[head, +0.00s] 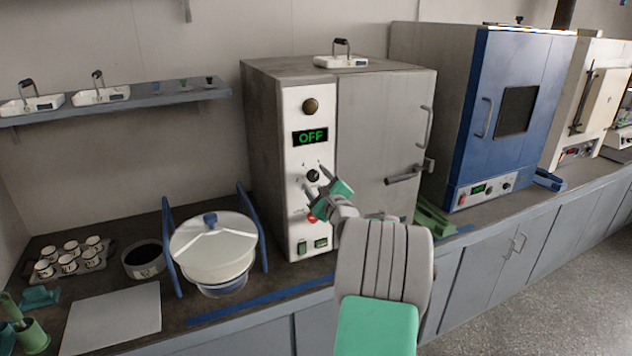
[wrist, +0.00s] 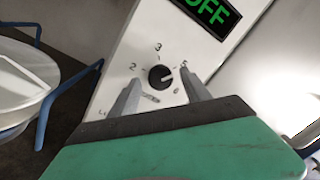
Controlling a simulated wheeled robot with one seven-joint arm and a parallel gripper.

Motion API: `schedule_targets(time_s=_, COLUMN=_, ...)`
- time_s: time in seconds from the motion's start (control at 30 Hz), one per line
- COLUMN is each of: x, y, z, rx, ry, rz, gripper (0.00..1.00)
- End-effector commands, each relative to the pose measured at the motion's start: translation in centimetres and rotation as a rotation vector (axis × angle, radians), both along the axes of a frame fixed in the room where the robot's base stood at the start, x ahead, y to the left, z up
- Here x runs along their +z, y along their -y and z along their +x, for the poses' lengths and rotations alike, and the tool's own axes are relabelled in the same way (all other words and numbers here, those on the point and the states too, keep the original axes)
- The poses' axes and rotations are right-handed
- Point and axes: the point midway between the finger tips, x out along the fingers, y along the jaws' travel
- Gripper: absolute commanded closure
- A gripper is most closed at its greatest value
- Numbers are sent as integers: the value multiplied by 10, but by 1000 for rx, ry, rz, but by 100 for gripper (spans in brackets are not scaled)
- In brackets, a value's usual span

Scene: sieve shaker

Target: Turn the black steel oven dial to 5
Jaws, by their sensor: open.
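The black dial (head: 313,176) is on the white front panel of the grey steel oven (head: 365,125). In the wrist view the dial (wrist: 160,76) shows printed numbers around it, with 2, 3 and 5 readable. A small pale mark is on the right part of its face; its exact heading is hard to tell. The green display (head: 310,137) above reads OFF. My gripper (head: 314,181) is open in front of the panel, its fingers to either side of the dial in the wrist view (wrist: 160,80). Contact with the dial cannot be seen.
A round brass-coloured knob (head: 310,106) is above the display, and a red button (head: 312,216) and green switches (head: 312,245) are below the dial. A sieve shaker (head: 213,248) stands left of the oven. A blue oven (head: 510,110) stands to the right.

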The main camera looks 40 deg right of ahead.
Motion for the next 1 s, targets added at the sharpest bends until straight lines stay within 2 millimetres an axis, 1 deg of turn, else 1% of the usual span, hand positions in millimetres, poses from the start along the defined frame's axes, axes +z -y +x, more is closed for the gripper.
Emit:
schedule_targets(time_s=0.13, x=-3, y=-6, z=-20, rx=-3, ry=0, rz=0, gripper=44)
schedule_targets(time_s=0.3, x=-5, y=-18, z=-54, rx=-4, ry=0, rz=-1, gripper=44)
schedule_targets(time_s=0.4, x=-5, y=-23, z=-67, rx=-3, ry=0, rz=0, gripper=44)
schedule_targets(time_s=0.53, x=-4, y=-26, z=-72, rx=0, ry=0, rz=0, gripper=44)
schedule_targets(time_s=0.9, x=-4, y=-26, z=-72, rx=1, ry=-1, rz=0, gripper=44)
schedule_targets(time_s=0.97, x=-4, y=-26, z=-72, rx=-3, ry=-26, rz=-69, gripper=44)
schedule_targets(time_s=1.0, x=-8, y=-28, z=-71, rx=2, ry=-67, rz=-144, gripper=44)
